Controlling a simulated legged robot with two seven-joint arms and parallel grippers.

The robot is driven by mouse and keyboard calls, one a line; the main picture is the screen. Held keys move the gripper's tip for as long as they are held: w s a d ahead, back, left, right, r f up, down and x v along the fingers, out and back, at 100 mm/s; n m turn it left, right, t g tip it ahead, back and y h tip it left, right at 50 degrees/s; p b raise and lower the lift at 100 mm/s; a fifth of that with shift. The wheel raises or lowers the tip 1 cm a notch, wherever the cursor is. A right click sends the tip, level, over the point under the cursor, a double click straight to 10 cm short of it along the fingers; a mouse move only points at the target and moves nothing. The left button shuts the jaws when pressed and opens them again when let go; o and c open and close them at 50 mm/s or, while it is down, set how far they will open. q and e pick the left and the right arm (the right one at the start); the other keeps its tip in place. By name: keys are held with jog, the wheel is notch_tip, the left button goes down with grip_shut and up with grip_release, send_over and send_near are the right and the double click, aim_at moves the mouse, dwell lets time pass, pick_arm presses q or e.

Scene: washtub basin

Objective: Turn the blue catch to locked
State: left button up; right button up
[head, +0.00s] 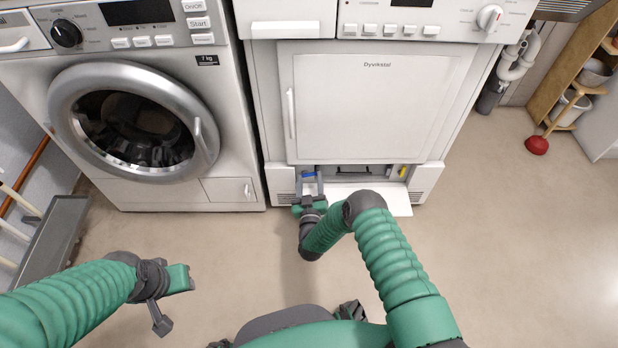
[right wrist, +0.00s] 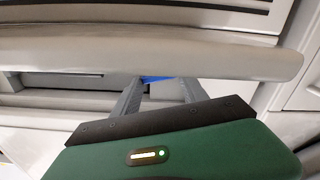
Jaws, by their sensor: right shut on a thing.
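The blue catch (head: 309,174) is a small blue part at the left of the open low compartment (head: 345,171) of the dryer. My right gripper (head: 308,185) reaches into that compartment and is shut on the blue catch. In the right wrist view, a strip of the blue catch (right wrist: 160,79) shows between my grey fingers (right wrist: 158,88), partly hidden by a pale rounded edge in front. The catch's exact angle cannot be made out. My left gripper (head: 178,280) hangs over the floor at the lower left, away from the dryer; its fingers are not clear.
A lowered pale flap (head: 390,197) juts out below the compartment. A yellow part (head: 403,171) sits at the compartment's right end. The dryer door (head: 375,105) above is shut. A washing machine (head: 135,125) stands to the left. The floor in front is clear.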

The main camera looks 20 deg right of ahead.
jog(key=shift+s+f+m+p, duration=0.1)
jog(key=shift+f+m+p, duration=0.1)
jog(key=shift+m, duration=0.55)
jog(key=shift+s+f+m+p, duration=0.1)
jog(key=shift+f+m, duration=0.1)
jog(key=shift+m, duration=0.55)
jog(key=o, duration=1.1)
jog(key=shift+w+f, duration=0.1)
jog(key=shift+s+a+r+p, duration=0.1)
jog(key=shift+s+r+p, duration=0.15)
jog(key=shift+s+p, duration=0.15)
jog(key=p+v, duration=0.1)
jog(key=v, duration=0.1)
jog(key=p+v, duration=0.1)
jog(key=v, duration=0.1)
jog(key=p+v, duration=0.2)
jog(key=shift+r, duration=0.3)
jog(key=p+v, duration=0.3)
jog(key=v, duration=0.7)
jog(key=shift+f, duration=0.45)
